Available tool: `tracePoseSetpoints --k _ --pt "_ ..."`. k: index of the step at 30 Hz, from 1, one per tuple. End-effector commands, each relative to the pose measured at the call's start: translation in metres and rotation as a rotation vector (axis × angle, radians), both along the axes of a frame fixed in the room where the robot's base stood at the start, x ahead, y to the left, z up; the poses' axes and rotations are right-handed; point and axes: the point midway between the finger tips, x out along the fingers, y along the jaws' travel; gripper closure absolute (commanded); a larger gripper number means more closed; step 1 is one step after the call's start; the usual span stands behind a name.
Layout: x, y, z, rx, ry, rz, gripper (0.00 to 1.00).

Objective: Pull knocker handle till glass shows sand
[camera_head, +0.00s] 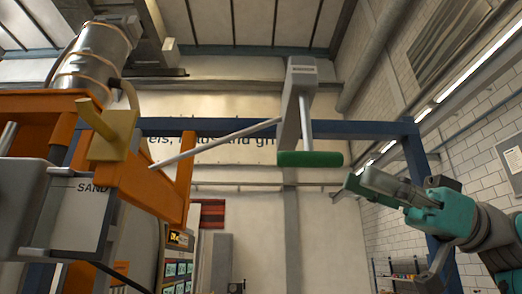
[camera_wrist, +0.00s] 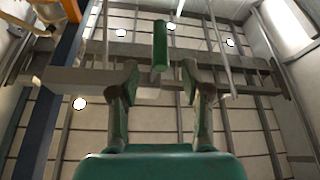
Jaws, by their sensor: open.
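The knocker handle is a green horizontal grip (camera_head: 310,159) hanging from a grey bracket (camera_head: 302,75) on a blue crossbeam. A thin rod runs from the bracket down to the left, to the orange frame. My gripper (camera_head: 362,185) is right of the grip and slightly lower, apart from it. In the wrist view the green grip (camera_wrist: 160,45) lies ahead, beyond and above the fingertips. My gripper (camera_wrist: 160,72) is open and empty there. A panel marked SAND (camera_head: 85,215) is at left. I cannot make out the glass or any sand.
The orange frame (camera_head: 165,180) with a metal cylinder (camera_head: 95,55) fills the left side. A blue post (camera_head: 415,175) stands behind my arm at right. The space between my gripper and the green grip looks clear.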

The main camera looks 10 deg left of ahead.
Motion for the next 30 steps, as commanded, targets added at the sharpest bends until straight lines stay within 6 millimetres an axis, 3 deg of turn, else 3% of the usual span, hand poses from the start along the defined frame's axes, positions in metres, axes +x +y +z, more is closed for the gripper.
tracePoseSetpoints --k 5,19,30 --pt "-0.006 0.014 0.006 -0.001 -0.002 0.003 0.53" --pt "-0.031 0.080 0.034 0.001 -0.001 0.002 0.53" --pt "-0.035 0.093 0.040 0.000 0.000 0.000 0.53"
